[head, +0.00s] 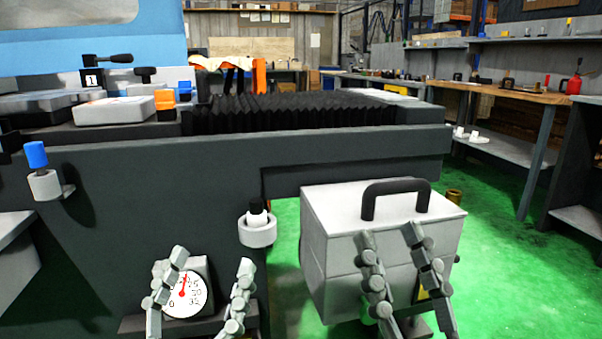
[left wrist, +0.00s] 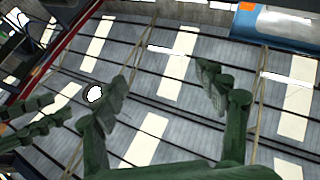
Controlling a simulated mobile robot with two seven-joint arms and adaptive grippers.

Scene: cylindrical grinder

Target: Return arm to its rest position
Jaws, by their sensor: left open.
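My left gripper (head: 213,260) is at the lower left of the head view, pointing up, its fingers spread with nothing between them. In the left wrist view its green-tinted fingers (left wrist: 162,78) stand apart against the ceiling. My right gripper (head: 388,236) is in the lower right of the head view, in front of a grey box (head: 325,255) with a black handle. Its fingers are apart and no object is visibly held. A dial gauge (head: 185,295) with a red needle shows between the left gripper's fingers, behind them. Whether either gripper touches anything is unclear.
The dark grinder body (head: 150,190) spans the left and middle. A white cup with a black-topped item (head: 257,230) and one with a blue-topped item (head: 44,185) are on its front. Green floor (head: 500,250) lies open at right, before a workbench (head: 525,94).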

